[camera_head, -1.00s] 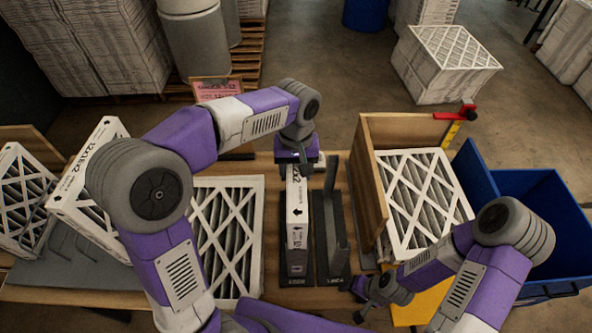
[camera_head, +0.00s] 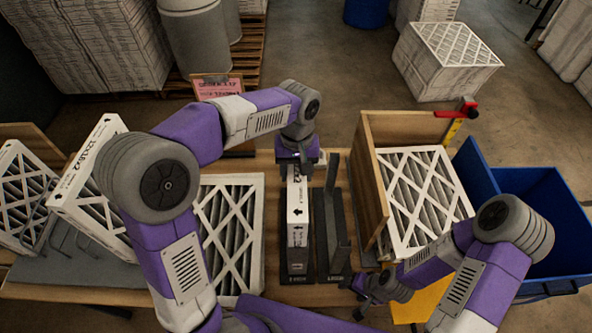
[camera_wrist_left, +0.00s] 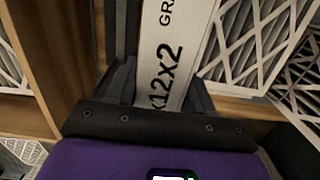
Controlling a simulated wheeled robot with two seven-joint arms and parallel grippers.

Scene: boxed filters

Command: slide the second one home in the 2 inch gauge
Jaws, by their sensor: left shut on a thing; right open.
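A white filter (camera_head: 297,215) stands on edge, narrow printed side up, in the left channel of the dark gauge, marked 2 INCH (camera_head: 298,279). My left gripper (camera_head: 297,168) is shut on the filter's far end from above. In the left wrist view the filter (camera_wrist_left: 176,50), printed "x12x2", lies between the fingers (camera_wrist_left: 160,95). How deep it sits in the channel is hard to tell. The neighbouring gauge channel (camera_head: 337,225) to the right is empty. My right gripper (camera_head: 363,296) is open and empty at the table's front, right of the gauge.
A flat filter (camera_head: 232,225) lies left of the gauge. Two filters (camera_head: 88,190) (camera_head: 22,195) lean in a rack at the far left. A wooden-sided bin (camera_head: 372,170) holding a filter (camera_head: 420,195) stands to the right, with a blue bin (camera_head: 540,215) beyond.

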